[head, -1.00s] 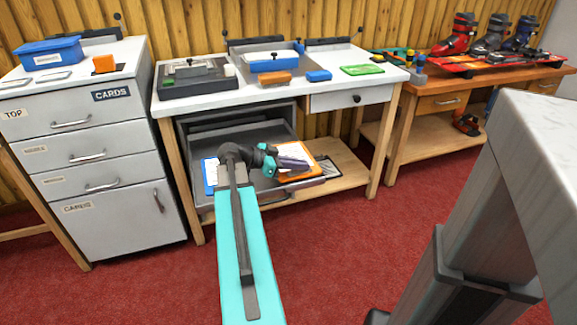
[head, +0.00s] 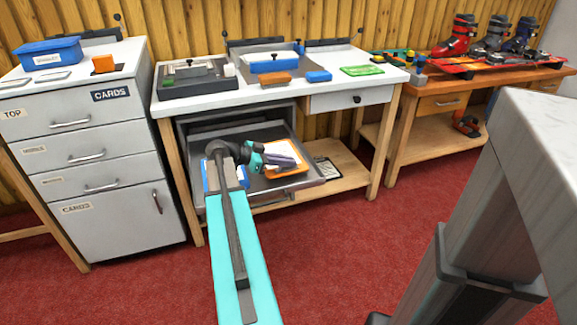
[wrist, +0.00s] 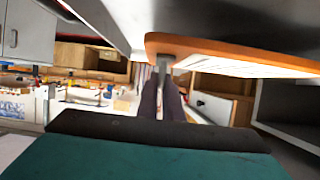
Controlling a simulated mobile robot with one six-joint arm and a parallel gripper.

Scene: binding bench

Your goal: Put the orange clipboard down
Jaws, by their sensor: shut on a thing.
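The orange clipboard (head: 298,157), with white paper on it, is at the open grey drawer (head: 316,171) under the middle bench. My gripper (head: 298,160) is shut on it. In the wrist view the clipboard's orange edge (wrist: 200,51) and its paper (wrist: 245,68) show just beyond the fingers (wrist: 165,88). The clipboard looks tilted in the head view. I cannot tell whether it touches the drawer floor. My arm covers part of the drawer.
A blue clipboard (head: 209,176) lies at the left of the drawer, partly behind my arm. The bench top (head: 220,99) above holds trays and blocks.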

